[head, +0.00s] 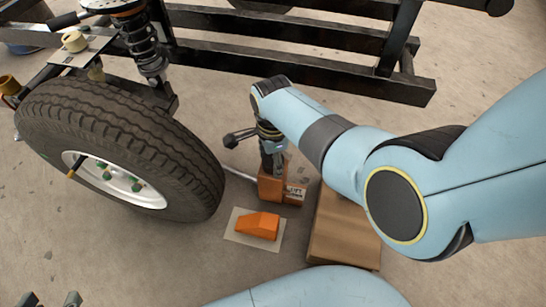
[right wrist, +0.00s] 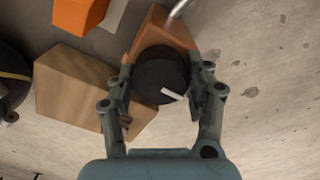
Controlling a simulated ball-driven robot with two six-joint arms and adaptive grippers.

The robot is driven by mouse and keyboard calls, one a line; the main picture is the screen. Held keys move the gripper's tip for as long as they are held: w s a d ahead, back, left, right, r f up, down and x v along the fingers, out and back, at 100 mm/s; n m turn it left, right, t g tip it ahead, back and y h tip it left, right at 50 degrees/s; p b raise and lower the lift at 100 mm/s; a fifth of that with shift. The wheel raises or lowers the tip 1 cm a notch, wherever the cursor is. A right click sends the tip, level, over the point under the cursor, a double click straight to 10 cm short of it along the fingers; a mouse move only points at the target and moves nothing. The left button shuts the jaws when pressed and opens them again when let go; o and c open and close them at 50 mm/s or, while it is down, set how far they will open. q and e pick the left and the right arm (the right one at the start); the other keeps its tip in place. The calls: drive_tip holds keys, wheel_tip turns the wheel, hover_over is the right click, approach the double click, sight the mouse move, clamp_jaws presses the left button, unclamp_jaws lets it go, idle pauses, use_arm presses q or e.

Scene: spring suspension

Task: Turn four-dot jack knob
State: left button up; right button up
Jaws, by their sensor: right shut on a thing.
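The orange jack (head: 270,187) stands on the floor right of the wheel and carries a label reading "LIFT". Its round black knob (right wrist: 158,68) shows in the right wrist view with a short white mark near its edge; no four dots can be made out. My right gripper (head: 268,140) is over the jack, and in the right wrist view its fingers are shut on either side of the knob. Two fingertips of my left gripper (head: 50,299) show apart at the bottom left edge, with nothing seen between them.
A tyred wheel (head: 110,140) stands left of the jack, below a coil spring (head: 146,48). An orange wedge (head: 258,226) lies on a pale pad (head: 241,240) in front. A brown block (head: 343,235) is close right of the jack. Black frame rails (head: 290,65) cross behind.

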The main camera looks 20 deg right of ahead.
drive_tip(key=n+p, duration=0.1)
drive_tip(key=n, duration=0.2)
drive_tip(key=shift+r, duration=0.15)
drive_tip(key=n+p, duration=0.1)
drive_tip(key=n, duration=0.2)
drive_tip(key=shift+n+p, duration=0.3)
drive_tip(key=shift+n, duration=0.1)
drive_tip(key=n+p, duration=0.1)
drive_tip(key=n, duration=0.9)
drive_tip(key=shift+n+p, duration=0.35)
drive_tip(key=shift+n, duration=0.05)
drive_tip(key=n, duration=1.3)
drive_tip(key=shift+n+p, duration=0.3)
use_arm(q)
wheel_tip(320, 180, up, 6)
drive_tip(key=g, duration=0.6)
drive_tip(key=shift+s+a+g, duration=0.15)
drive_tip(key=shift+a+g, duration=0.1)
drive_tip(key=shift+g, duration=0.05)
use_arm(e)
drive_tip(key=n, duration=0.5)
drive_tip(key=shift+n, duration=0.3)
use_arm(q)
drive_tip(key=shift+r, duration=0.15)
use_arm(e)
drive_tip(key=shift+d+f, duration=0.1)
drive_tip(key=shift+f, duration=0.1)
